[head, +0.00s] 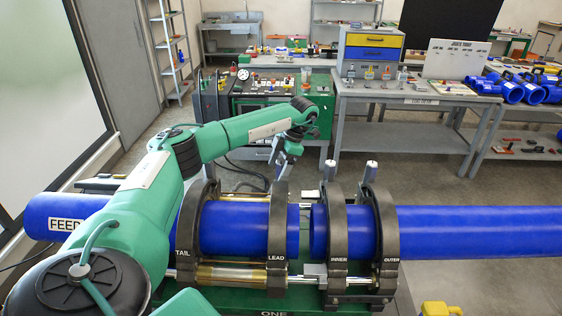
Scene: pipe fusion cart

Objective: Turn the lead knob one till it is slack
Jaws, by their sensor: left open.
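The black clamp ring marked LEAD (277,235) stands around the left blue pipe (235,230), near its open right end. My left gripper (283,172) is open and points down just above the top of this ring. The lead knob is hidden behind or between its fingers, and I cannot tell whether they touch it. The rings marked INNER (337,235) and OUTER (385,235) hold the right blue pipe (480,232). Upright grey knobs stand on top of the inner ring (329,171) and the outer ring (371,171). My right gripper is out of view.
The TAIL ring (187,235) stands left of the lead ring, partly behind my left arm. A narrow gap separates the two pipe ends. A grey workbench (410,92) and a green cabinet (285,100) stand behind the cart. Open floor lies between them.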

